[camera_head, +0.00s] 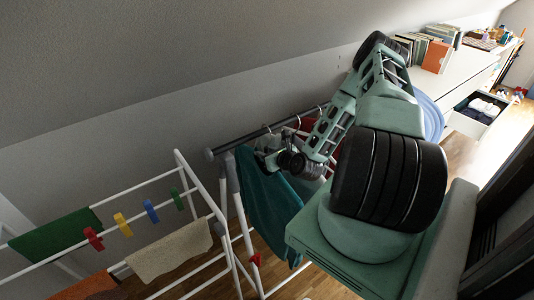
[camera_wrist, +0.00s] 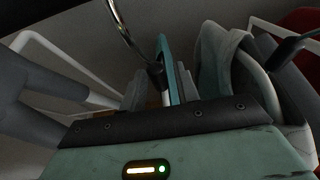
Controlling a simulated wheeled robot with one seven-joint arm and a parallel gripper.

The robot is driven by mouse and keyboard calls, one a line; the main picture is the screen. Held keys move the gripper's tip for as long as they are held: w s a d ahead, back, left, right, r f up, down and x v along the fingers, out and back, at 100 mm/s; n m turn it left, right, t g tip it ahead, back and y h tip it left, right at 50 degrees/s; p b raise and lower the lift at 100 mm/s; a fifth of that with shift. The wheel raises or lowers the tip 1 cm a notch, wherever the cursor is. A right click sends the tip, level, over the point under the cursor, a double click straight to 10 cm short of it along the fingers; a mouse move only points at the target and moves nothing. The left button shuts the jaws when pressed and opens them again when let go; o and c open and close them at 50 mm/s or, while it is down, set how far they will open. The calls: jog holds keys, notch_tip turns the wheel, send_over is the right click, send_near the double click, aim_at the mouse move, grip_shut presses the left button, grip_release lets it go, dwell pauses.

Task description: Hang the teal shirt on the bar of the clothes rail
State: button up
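The teal shirt (camera_head: 266,200) hangs down below the left part of the clothes rail's bar (camera_head: 240,139) in the head view. My gripper (camera_head: 268,150) is at the shirt's top, close to the bar. In the wrist view, the shirt's teal edge (camera_wrist: 165,65) stands between the fingers of my gripper (camera_wrist: 162,90), which seem closed on the hanger. A metal hanger hook (camera_wrist: 122,24) rises from there out of the top of the picture. Whether the hook sits over the bar is hidden.
Other hangers (camera_head: 298,122) and a red garment (camera_head: 308,124) are on the bar to the right. A white drying rack (camera_head: 213,205) with a green cloth (camera_head: 55,234), a beige cloth (camera_head: 170,252) and several pegs stands at left. A sloped wall is behind. An open drawer (camera_head: 478,107) is far right.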

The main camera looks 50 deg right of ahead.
jog(key=o, duration=0.3)
jog(key=b+v, duration=0.2)
jog(key=v, duration=0.8)
jog(key=shift+s, duration=0.25)
jog(key=p+v, duration=0.5)
jog(key=v, duration=0.2)
jog(key=shift+w+a, duration=0.1)
